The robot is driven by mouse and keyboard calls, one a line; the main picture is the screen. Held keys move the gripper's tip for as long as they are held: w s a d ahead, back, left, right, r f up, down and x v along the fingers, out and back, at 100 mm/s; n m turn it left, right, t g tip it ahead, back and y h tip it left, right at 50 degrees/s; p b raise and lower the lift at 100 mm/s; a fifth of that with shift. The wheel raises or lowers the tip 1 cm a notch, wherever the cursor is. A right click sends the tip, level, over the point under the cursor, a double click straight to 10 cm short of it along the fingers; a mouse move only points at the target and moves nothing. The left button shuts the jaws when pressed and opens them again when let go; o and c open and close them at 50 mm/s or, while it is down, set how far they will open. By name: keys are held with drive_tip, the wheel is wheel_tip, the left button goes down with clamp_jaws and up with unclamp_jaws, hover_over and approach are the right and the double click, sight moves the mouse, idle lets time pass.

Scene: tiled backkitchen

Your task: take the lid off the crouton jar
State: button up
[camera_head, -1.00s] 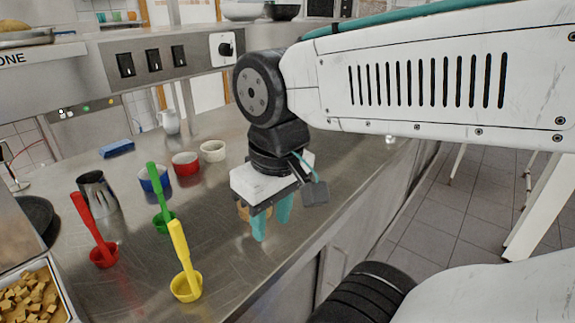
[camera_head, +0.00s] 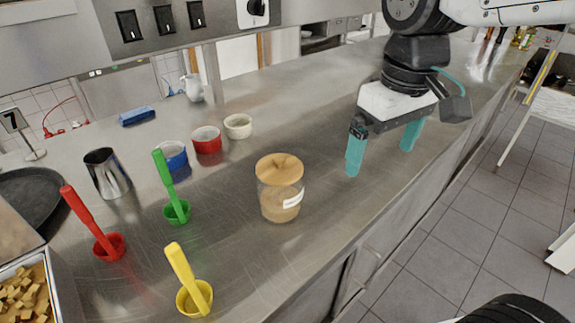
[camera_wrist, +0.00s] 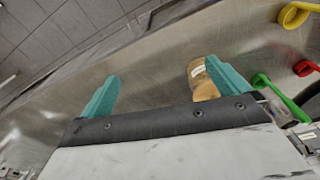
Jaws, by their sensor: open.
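The jar (camera_head: 280,205) stands upright on the steel counter, clear-walled with brown contents and a white label. Its round tan lid (camera_head: 280,166) sits on top. The jar also shows in the wrist view (camera_wrist: 204,88), partly hidden behind one finger. My gripper (camera_head: 382,156) is open, with its teal fingers wide apart and nothing between them. It is to the right of the jar and apart from it. The gripper also shows in the wrist view (camera_wrist: 163,82).
Left of the jar stand green (camera_head: 178,212), red (camera_head: 110,247) and yellow (camera_head: 194,299) scoops, small bowls (camera_head: 206,142) and a metal pitcher (camera_head: 108,174). A tray of bread cubes (camera_head: 22,296) is at lower left. The counter (camera_head: 330,215) right of the jar is clear.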

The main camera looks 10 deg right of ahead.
drive_tip(key=w+a+n, duration=0.3)
drive_tip(key=w+a, duration=0.3)
drive_tip(key=a, duration=0.1)
drive_tip(key=n, duration=0.3)
hover_over(281, 157)
drive_tip(key=shift+w+f+g, duration=0.1)
drive_tip(key=shift+f+g, duration=0.3)
drive_tip(key=shift+f, duration=0.15)
drive_tip(key=shift+a+f, duration=0.1)
drive_tip(key=shift+f, duration=0.25)
wheel_tip(281, 157, down, 7)
drive_tip(key=c, duration=0.9)
